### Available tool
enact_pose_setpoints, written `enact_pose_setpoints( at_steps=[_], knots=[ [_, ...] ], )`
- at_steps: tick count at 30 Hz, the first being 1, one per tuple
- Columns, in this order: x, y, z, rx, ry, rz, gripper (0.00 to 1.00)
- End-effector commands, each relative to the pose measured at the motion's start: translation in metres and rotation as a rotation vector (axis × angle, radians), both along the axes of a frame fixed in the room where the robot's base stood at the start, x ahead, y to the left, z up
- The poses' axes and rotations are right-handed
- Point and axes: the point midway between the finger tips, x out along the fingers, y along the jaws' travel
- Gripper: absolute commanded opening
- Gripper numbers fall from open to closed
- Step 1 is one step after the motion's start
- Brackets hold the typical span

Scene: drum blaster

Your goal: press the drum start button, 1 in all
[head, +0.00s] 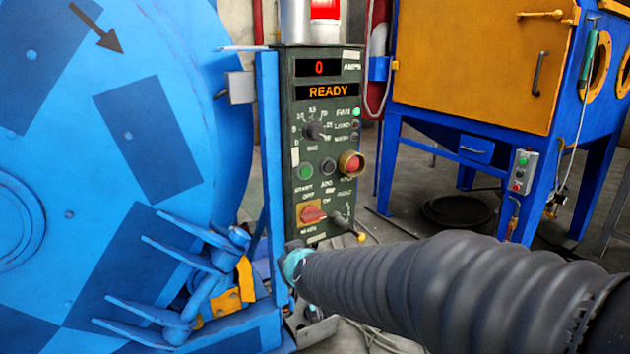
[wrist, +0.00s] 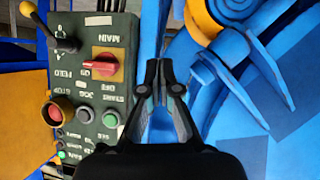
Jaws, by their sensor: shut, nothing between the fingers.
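The dark green control panel (head: 320,120) stands upright right of the blue drum (head: 130,120). The green start button (head: 306,171) is on its left side, in a row with a dark jog button (head: 328,166) and a red stop button (head: 352,163). In the wrist view the panel appears turned over, with the green start button (wrist: 110,119) left of my gripper (wrist: 158,66). My gripper is shut and empty, its tips beside the panel edge and apart from the button in the picture. In the head view my sleeved arm mostly hides the gripper, below the panel.
A red rotary switch (head: 312,214) and a lever (head: 348,228) sit low on the panel. The display (head: 327,91) reads READY, with 0 above. Blue drum brackets (head: 190,265) project beside the panel. An orange and blue cabinet (head: 480,70) stands right behind.

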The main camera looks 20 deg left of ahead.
Motion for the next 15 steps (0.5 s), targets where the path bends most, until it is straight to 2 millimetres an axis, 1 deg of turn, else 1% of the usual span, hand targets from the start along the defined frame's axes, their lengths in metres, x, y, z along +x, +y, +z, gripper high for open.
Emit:
enact_pose_setpoints(
  at_steps=[1, 3, 5, 6, 8, 10, 12, 15],
  knots=[
    [0.010, 0.010, 0.002, -0.002, -0.066, -0.013, 0.00],
    [0.027, 0.015, 0.013, -0.014, -0.167, -0.047, 0.00],
    [0.041, 0.015, 0.024, -0.034, -0.252, -0.085, 0.00],
    [0.051, 0.012, 0.034, -0.048, -0.310, -0.117, 0.00],
    [0.065, 0.003, 0.049, -0.078, -0.393, -0.173, 0.00],
    [0.077, -0.009, 0.071, -0.119, -0.487, -0.240, 0.00],
    [0.085, -0.024, 0.091, -0.169, -0.571, -0.307, 0.00],
    [0.091, -0.045, 0.110, -0.259, -0.663, -0.389, 0.00]
  ],
)
